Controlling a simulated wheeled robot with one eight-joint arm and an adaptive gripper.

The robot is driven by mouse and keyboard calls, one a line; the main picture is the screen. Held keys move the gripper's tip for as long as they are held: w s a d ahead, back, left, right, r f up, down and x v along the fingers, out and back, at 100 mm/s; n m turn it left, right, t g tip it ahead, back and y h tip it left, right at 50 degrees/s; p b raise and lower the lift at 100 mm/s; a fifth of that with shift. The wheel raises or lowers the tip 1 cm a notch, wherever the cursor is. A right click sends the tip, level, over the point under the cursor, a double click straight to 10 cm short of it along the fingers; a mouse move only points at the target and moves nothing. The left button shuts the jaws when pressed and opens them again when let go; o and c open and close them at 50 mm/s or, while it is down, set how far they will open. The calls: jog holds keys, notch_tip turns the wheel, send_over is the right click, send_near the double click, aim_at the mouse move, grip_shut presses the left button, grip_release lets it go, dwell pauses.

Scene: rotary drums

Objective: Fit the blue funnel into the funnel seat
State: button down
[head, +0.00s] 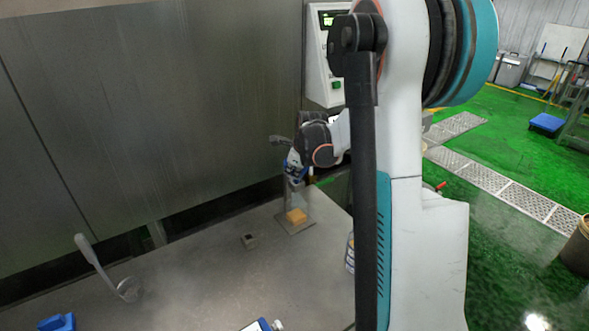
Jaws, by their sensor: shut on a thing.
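My gripper (294,172) is small and far off in the head view, beyond my arm's elbow, and is shut. I cannot tell whether the blue piece touches the post.
On the grey table (200,285) are a small square block (249,241), a ladle (100,265), a blue object (57,322) and a white-and-blue item (262,325). A bottle (350,252) is partly behind my arm. A metal wall (150,110) and control box (322,65) stand behind.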

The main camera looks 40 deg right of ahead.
jog(key=shift+f+b, duration=0.55)
jog(key=shift+f, duration=0.25)
jog(key=c, duration=1.5)
grip_release()
jog(key=shift+r, duration=0.1)
jog(key=v, duration=1.2)
